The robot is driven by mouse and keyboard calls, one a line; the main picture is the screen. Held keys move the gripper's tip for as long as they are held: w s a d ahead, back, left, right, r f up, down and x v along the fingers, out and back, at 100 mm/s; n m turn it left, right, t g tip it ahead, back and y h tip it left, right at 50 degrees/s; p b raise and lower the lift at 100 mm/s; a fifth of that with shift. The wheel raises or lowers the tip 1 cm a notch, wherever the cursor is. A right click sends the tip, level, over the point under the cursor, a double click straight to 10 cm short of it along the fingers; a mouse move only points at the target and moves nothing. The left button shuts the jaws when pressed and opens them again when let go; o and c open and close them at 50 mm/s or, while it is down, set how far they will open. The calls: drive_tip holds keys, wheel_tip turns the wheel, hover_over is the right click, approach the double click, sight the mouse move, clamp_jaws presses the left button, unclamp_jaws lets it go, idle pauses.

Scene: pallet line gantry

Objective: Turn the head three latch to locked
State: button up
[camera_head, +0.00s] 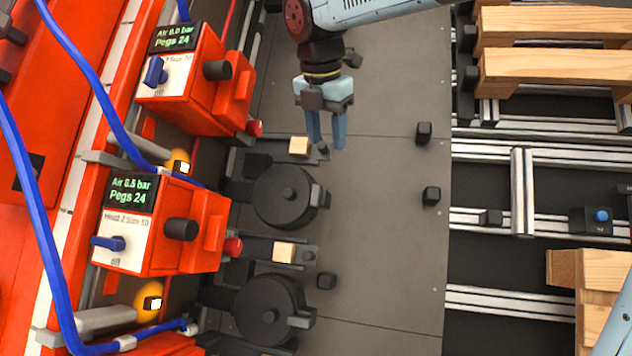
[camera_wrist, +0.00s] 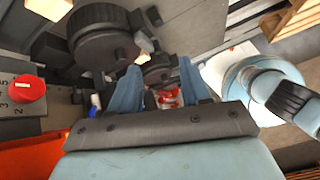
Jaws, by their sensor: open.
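My gripper (camera_head: 326,140) is open and empty, pointing down above the grey plate, right of the upper red head unit (camera_head: 190,85). Its blue fingers (camera_wrist: 160,88) also show in the wrist view, apart, with nothing between them. The lower red unit (camera_head: 160,225) reads Head 2; the upper unit's number is too blurred to read. Each front has a blue knob, at the upper unit (camera_head: 155,70) and the lower unit (camera_head: 108,243). Round black drums with small side blocks (camera_head: 285,195) (camera_head: 268,312) lie beside the units. I cannot tell which part is the head three latch.
Blue hoses (camera_head: 80,70) run along the left. Wooden pallet boards (camera_head: 550,70) and aluminium rails (camera_head: 520,190) lie at right. Small black posts (camera_head: 424,132) stand on the plate. A red numbered knob (camera_wrist: 28,88) and a black drum (camera_wrist: 105,40) show in the wrist view.

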sight(316, 185)
drive_tip(key=w+a+r+n, duration=0.1)
drive_tip(key=w+a+n, duration=0.1)
drive_tip(key=a+n, duration=0.2)
drive_tip(key=x, duration=0.9)
drive_tip(key=d+x, duration=0.1)
drive_tip(key=x, duration=0.3)
